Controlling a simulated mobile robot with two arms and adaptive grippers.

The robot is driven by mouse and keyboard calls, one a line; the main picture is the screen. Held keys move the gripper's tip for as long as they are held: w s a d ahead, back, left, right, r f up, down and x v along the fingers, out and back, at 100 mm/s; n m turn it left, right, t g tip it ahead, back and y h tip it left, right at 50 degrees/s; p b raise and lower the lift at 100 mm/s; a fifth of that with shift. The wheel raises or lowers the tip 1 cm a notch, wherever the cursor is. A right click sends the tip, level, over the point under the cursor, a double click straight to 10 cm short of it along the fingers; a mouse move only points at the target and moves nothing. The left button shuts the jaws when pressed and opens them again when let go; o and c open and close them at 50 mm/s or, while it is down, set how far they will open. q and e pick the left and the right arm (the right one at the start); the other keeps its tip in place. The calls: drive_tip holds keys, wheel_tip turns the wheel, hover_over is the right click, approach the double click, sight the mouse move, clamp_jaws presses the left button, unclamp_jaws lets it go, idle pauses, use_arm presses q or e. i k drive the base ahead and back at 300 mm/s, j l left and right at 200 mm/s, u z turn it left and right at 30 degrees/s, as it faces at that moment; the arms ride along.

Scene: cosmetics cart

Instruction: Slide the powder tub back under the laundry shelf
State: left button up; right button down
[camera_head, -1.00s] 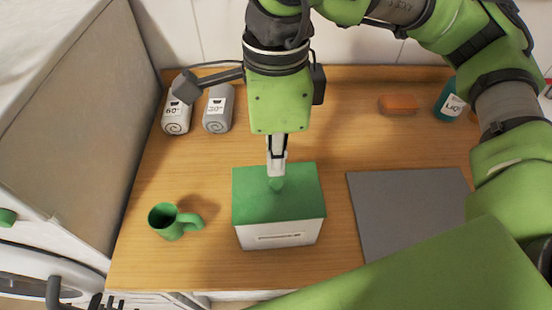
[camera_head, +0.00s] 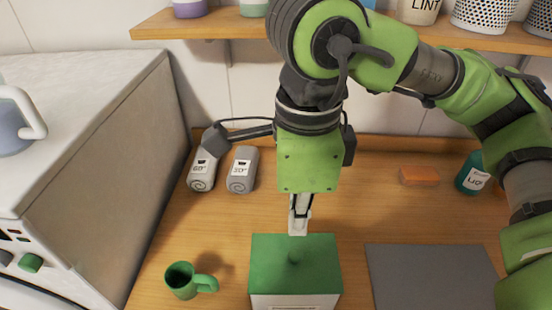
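The powder tub (camera_head: 295,276) is a white box with a green lid and a small green knob on top. It stands on the wooden counter near the bottom of the view, and its lower front is cut off. My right gripper (camera_head: 298,228) points down, with its pale fingertips showing just beyond the lid's back edge and apart from the knob. The fingers are seen narrow, so I cannot tell whether they are open. The laundry shelf (camera_head: 230,27) is a wooden board on the wall at the top, partly hidden by my arm. My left gripper is out of view.
A green mug (camera_head: 182,281) stands left of the tub, and a grey mat (camera_head: 430,275) lies right of it. An orange block (camera_head: 419,176) and a teal bottle (camera_head: 471,175) are at the back right. Counter behind the tub looks clear.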

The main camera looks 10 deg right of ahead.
sight(312, 302)
drive_tip(key=k, duration=2)
